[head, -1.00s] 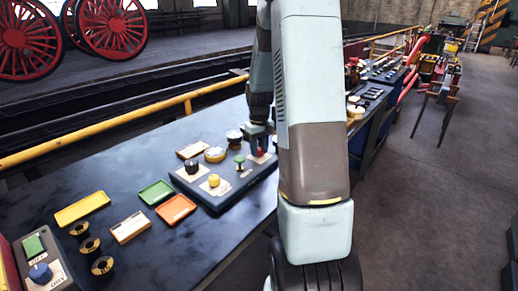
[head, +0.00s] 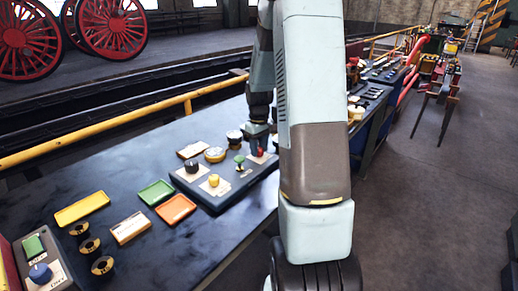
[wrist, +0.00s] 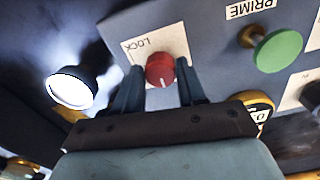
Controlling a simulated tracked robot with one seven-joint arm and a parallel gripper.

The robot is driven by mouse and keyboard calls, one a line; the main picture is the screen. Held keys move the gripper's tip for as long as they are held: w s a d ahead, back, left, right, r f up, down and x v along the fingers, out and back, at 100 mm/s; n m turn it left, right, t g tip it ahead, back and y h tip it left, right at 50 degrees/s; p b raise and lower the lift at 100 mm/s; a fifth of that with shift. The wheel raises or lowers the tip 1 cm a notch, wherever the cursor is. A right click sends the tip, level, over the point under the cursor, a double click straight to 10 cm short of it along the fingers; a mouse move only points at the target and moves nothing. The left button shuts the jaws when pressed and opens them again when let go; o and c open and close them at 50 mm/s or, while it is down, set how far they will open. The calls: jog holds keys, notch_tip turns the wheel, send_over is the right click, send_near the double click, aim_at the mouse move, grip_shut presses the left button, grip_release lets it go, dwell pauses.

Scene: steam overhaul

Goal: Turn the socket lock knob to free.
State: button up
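The red socket lock knob (wrist: 160,69) stands on a pale plate on the dark console in the wrist view. The word LOCK shows upside down at the plate's left. A pale mark on the knob points toward the bottom of the picture. My gripper (wrist: 160,80) is open, with one finger on each side of the knob and slight gaps beside it. In the head view my gripper (head: 256,134) points down just above the red knob (head: 259,152). Any other wording on the plate is hidden.
A green knob (wrist: 278,50) marked PRIME stands right of the red knob in the wrist view. A bright round lamp-like part (wrist: 71,87) is at the left. In the head view, black (head: 192,166) and yellow (head: 213,180) knobs share the console. Trays lie on the bench.

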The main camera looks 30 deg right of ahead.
aim_at(259, 149)
jog(key=o, duration=0.4)
jog(key=shift+c, duration=0.2)
jog(key=shift+r, duration=0.1)
notch_tip(259, 149, up, 13)
jog(key=shift+r, duration=0.2)
dwell(0.5)
